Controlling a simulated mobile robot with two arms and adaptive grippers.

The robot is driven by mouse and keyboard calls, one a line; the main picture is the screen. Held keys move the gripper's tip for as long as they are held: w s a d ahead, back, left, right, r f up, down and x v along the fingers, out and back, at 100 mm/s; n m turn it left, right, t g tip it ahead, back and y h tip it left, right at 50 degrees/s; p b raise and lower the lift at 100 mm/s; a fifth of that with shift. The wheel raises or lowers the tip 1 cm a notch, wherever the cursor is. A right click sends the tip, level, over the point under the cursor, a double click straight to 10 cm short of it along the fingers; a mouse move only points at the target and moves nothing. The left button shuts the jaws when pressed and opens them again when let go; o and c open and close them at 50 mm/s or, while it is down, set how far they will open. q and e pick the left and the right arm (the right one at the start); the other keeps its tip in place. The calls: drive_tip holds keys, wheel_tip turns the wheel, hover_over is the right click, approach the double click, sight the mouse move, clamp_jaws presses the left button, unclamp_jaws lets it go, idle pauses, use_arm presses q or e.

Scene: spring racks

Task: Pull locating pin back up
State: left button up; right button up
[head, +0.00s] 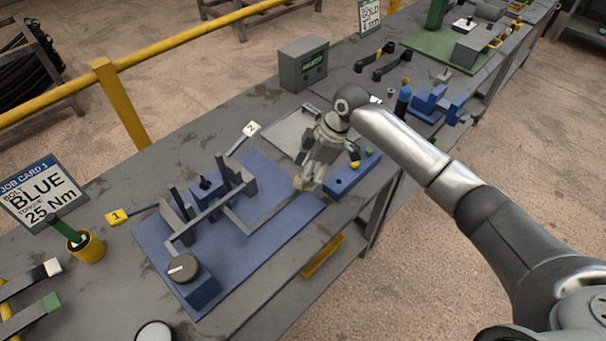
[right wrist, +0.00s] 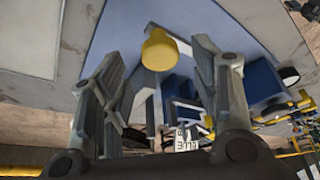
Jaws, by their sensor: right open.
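My right gripper (head: 308,182) is over the right edge of the blue fixture plate (head: 265,232), pointing down. In the right wrist view its two fingers (right wrist: 158,75) are apart. A yellow round-headed pin (right wrist: 160,50) shows between and just beyond the fingertips, with no grip on it visible. In the head view only a bit of yellow (head: 298,183) shows by the fingertips; the gripper hides the rest. I cannot tell how far the pin is raised. My left gripper is not in view.
The plate carries a grey bar frame, dark uprights and a round knob (head: 183,268). Levers tagged 1 (head: 117,217) and 2 (head: 249,129) stick out. A blue button box (head: 352,175) is close to my gripper's right. A grey display box (head: 303,64) stands behind.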

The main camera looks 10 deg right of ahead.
drive_tip(key=v, duration=0.9)
drive_tip(key=shift+d+r, duration=0.15)
drive_tip(key=shift+r, duration=0.25)
